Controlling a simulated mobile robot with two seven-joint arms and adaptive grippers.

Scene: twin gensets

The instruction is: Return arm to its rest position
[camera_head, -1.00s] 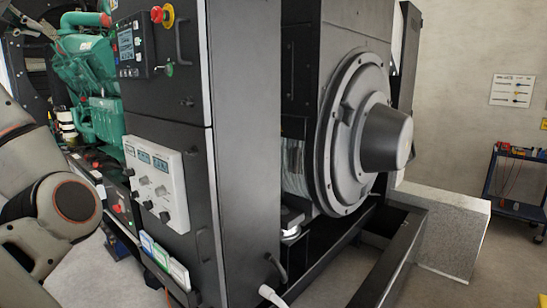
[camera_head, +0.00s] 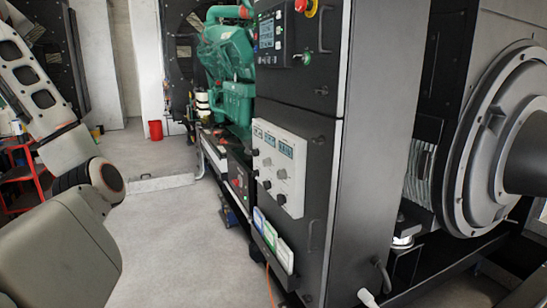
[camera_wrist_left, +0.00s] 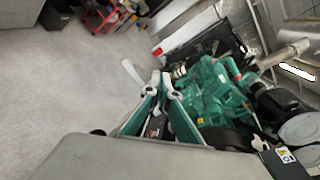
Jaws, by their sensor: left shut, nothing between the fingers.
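My left arm (camera_head: 72,165) rises at the left side of the head view, bent at a dark joint, with its upper link running out toward the top left. Its gripper does not show in the head view. In the left wrist view, my left gripper (camera_wrist_left: 160,84) is shut with nothing between its fingers. The fingers are in front of the green engine (camera_wrist_left: 212,95) in that picture; the distance to it is hard to tell. My right gripper is not in view.
The dark control cabinet (camera_head: 378,150) of the genset stands right of centre, with a green engine (camera_head: 228,70) behind it and a round generator end (camera_head: 490,140) at the right. A red bucket (camera_head: 155,130) and a red cart (camera_head: 22,178) stand farther back. The grey floor (camera_head: 175,220) between is open.

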